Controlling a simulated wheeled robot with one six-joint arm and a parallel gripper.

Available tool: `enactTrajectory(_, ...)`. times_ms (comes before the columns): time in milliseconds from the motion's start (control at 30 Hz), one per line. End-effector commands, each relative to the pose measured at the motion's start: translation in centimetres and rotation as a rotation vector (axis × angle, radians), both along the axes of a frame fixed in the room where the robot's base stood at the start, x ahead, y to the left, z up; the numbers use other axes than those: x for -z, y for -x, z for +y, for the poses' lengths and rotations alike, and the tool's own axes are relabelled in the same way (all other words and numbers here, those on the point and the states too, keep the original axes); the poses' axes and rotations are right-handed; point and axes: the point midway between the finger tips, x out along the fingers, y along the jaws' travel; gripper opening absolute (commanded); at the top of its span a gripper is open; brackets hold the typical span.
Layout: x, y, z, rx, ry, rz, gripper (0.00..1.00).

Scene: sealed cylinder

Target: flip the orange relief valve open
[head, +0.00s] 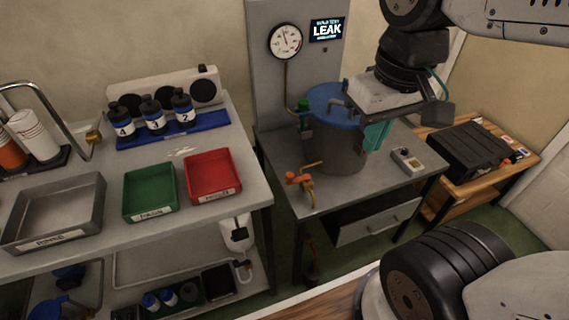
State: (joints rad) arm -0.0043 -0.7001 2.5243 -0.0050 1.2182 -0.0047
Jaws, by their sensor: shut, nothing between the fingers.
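The orange relief valve (295,179) sits on a short brass fitting low at the front left of the grey sealed cylinder (333,150), near the bench's front edge. Its orange handle looks small, and its exact setting is hard to read. The cylinder has a blue lid (322,97) with clamps around its rim. My gripper (376,137) hangs from above at the cylinder's right side, apart from the valve and to its upper right. It looks shut and empty. Its body covers the right part of the lid, and I cannot tell whether it touches the cylinder.
A round gauge (286,41) and a lit LEAK sign (327,29) are on the panel behind. A small switch box (407,159) is right of the cylinder. The left bench holds a red tray (213,193), green tray (149,211) and several bottles. Space before the valve looks clear.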

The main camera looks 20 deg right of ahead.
Motion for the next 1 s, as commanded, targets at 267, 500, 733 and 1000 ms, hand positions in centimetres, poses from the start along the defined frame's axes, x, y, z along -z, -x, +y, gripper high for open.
enactTrajectory(267, 0.1, -9.8, 0.7, -0.061, 0.011, 0.096, 0.0)
enactTrajectory(500, 3.8, -19.4, 2.0, -0.121, 0.023, 0.177, 0.0)
enactTrajectory(733, 10.9, -27.7, 3.6, -0.18, 0.033, 0.258, 0.0)
enactTrajectory(1000, 19.8, -33.6, 5.3, -0.234, 0.04, 0.325, 0.0)
